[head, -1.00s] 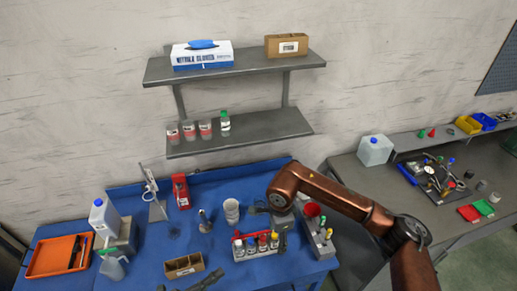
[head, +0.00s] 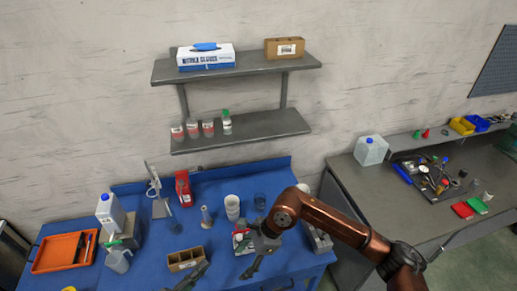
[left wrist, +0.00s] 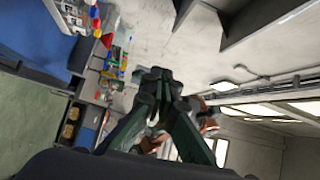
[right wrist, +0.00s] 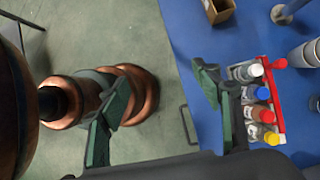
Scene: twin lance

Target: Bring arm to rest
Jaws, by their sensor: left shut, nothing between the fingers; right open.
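My right arm reaches in from the right in the head view, and its dark gripper (head: 252,264) hangs over the front of the blue table (head: 225,262). In the right wrist view the right gripper (right wrist: 155,95) has its green-padded fingers spread, with nothing between them. My left gripper (head: 192,277) shows only partly at the bottom edge of the head view. In the left wrist view the left gripper (left wrist: 155,80) has its fingertips together and holds nothing.
A red rack (right wrist: 267,90) of capped bottles stands beside the right gripper, partly hidden in the head view. A cardboard box (head: 186,260), white cup (head: 232,207) and orange tray (head: 64,252) are on the table. A grey bench (head: 350,187) stands at right.

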